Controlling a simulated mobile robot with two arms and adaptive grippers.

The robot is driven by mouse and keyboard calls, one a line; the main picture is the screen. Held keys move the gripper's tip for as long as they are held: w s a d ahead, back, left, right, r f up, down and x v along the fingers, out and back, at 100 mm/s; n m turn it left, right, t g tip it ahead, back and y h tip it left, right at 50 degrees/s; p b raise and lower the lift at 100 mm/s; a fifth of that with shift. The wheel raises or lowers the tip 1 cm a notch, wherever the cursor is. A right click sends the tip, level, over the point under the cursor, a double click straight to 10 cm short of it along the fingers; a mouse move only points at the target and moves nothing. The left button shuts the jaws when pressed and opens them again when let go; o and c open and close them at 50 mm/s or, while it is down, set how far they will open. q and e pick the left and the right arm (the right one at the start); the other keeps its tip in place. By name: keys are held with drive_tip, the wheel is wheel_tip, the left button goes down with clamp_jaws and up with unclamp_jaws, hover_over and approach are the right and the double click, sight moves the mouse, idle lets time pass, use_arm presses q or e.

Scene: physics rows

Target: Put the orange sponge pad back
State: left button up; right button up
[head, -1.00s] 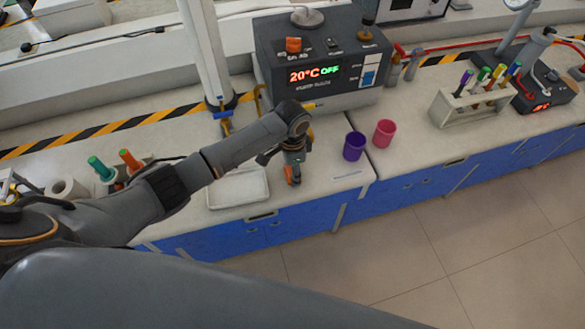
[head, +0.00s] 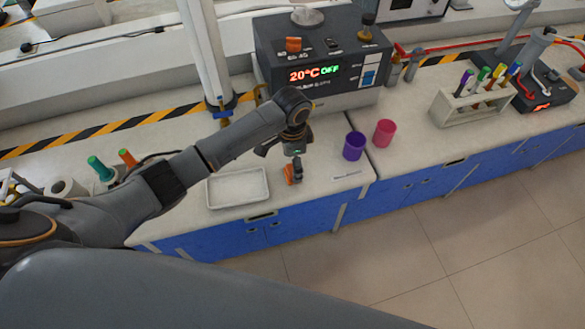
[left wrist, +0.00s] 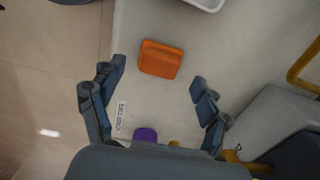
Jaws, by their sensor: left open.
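The orange sponge pad (head: 288,174) lies on the bench top just right of the white tray, near the front edge. In the left wrist view the pad (left wrist: 160,59) shows whole, flat on the pale surface, with nothing gripping it. My left gripper (head: 281,158) hangs over the pad in the head view, and one dark finger partly covers it. In the left wrist view my left gripper (left wrist: 156,77) is open, its fingers spread to either side and apart from the pad. A small printed label (left wrist: 121,116) is on the bench beside the left finger. My right gripper is not visible.
The white tray (head: 237,204) is left of the pad. A purple cup (head: 354,146) and a pink cup (head: 385,133) stand to the right. A grey heater bath (head: 320,76) stands behind. A tube rack (head: 466,113) stands far right.

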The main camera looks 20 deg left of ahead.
use_arm(q)
wheel_tip(320, 180, up, 8)
drive_tip(key=shift+r+b, duration=0.25)
drive_tip(key=shift+b, duration=0.1)
